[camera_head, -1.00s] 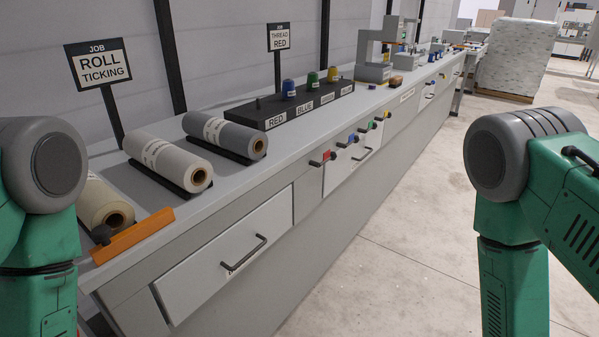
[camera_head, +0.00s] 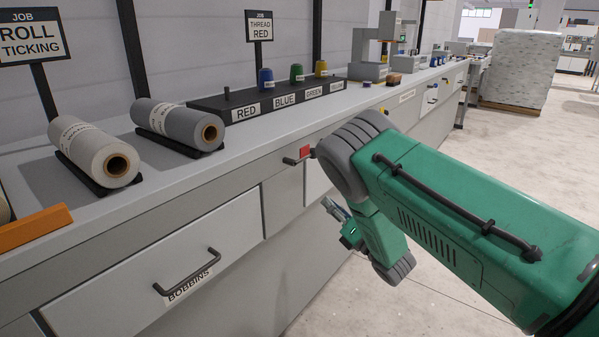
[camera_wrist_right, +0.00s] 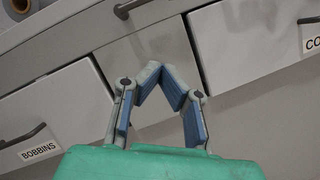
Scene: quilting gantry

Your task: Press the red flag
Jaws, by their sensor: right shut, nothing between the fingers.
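The red flag (camera_head: 306,151) is a small red tab at the end of a dark lever on the front of the bench, just under the worktop edge. It sits just left of my right arm in the head view. My right gripper (camera_head: 328,203) is below and slightly right of the flag, apart from it, in front of the bench face. In the right wrist view the fingers of my right gripper (camera_wrist_right: 161,72) meet at the tips with nothing between them. A dark bar (camera_wrist_right: 130,8) shows above them; the red tab does not show there. My left gripper is out of view.
A drawer marked BOBBINS (camera_head: 190,260) with a protruding handle is at the lower left. Fabric rolls (camera_head: 95,150) and a rack (camera_head: 270,103) with coloured thread spools stand on the worktop. Free floor (camera_head: 450,290) lies to the right.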

